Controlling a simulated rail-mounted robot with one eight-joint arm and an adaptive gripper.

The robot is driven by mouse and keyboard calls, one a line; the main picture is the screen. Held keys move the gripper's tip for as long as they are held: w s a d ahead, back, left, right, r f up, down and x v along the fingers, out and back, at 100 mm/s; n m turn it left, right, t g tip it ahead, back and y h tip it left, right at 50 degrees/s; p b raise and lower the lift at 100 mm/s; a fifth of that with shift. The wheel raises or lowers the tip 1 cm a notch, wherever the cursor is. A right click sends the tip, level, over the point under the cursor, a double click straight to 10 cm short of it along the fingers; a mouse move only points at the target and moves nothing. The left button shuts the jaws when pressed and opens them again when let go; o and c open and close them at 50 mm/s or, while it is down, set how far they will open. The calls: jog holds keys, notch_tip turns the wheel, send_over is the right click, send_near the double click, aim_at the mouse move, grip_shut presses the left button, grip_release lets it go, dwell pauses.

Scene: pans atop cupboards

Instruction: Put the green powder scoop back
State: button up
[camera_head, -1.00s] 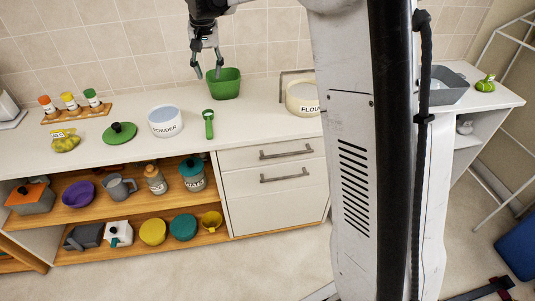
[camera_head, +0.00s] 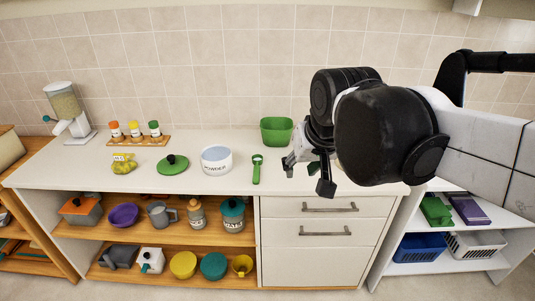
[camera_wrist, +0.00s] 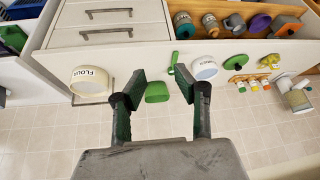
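The green powder scoop (camera_head: 257,169) lies on the white counter, just right of the white tub labelled POWDER (camera_head: 216,161). The tub is round, with pale blue-grey contents. My gripper (camera_head: 306,176) is right of the scoop in the head view, empty and apart from it. In the wrist view my gripper (camera_wrist: 160,78) is open, its two dark fingers spread. There the scoop (camera_wrist: 173,63) shows beyond and between the fingertips, and the POWDER tub (camera_wrist: 205,69) is partly behind the right finger. A round green lid (camera_head: 173,164) lies left of the tub.
A green bin (camera_head: 277,131) stands behind the scoop near the wall. A FLOUR tub (camera_wrist: 90,82) shows in the wrist view; my arm hides it in the head view. Left are a yellow bag (camera_head: 123,164), spice jars on a wooden rack (camera_head: 136,141) and a dispenser (camera_head: 66,110). Shelves below hold pots.

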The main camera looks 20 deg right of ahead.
jog(key=s+f+t, duration=0.1)
jog(key=s+f, duration=0.4)
jog(key=s, duration=0.3)
jog(key=shift+s+f+n, duration=0.25)
jog(key=shift+s+n, duration=0.05)
jog(key=shift+n, duration=0.1)
